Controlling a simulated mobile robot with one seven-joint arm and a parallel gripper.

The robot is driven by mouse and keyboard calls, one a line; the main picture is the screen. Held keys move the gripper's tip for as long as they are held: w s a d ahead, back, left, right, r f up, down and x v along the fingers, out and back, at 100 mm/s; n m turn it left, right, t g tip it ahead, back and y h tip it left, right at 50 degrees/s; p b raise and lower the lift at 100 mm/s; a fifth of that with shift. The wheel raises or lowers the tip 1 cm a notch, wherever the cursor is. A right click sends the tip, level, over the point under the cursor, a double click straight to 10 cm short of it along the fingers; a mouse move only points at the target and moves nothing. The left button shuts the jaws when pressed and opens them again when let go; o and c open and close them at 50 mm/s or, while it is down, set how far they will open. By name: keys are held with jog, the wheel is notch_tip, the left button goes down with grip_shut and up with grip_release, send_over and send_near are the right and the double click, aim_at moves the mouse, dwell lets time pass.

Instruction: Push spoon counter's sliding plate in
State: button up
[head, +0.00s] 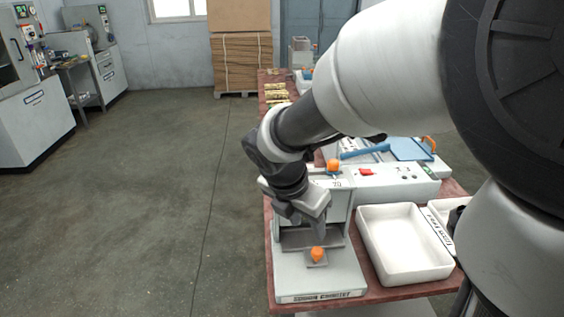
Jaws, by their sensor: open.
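The spoon counter (320,284) is a grey machine at the near left corner of the red-brown table, with a label on its front edge. Its sliding plate (309,264) is a small grey plate with an orange knob (318,254), sticking out toward the front over the counter's base. A second orange knob (333,165) sits on top of the machine. My gripper (308,222) is open and points down just above and behind the plate's knob, in front of the machine's opening. It appears empty. My gripper and wrist hide part of the machine's upright front.
A white empty tray (372,238) stands right of the counter, with a second white tray (447,212) beyond it. A grey control box (395,184) with a red switch and a blue-topped device (408,149) lie behind. Open floor (150,220) is at left.

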aim_at(317, 251)
jog(key=b+x, duration=0.3)
jog(key=x, duration=1.1)
jog(key=shift+f+b, duration=0.1)
jog(key=shift+b, duration=0.25)
grip_shut()
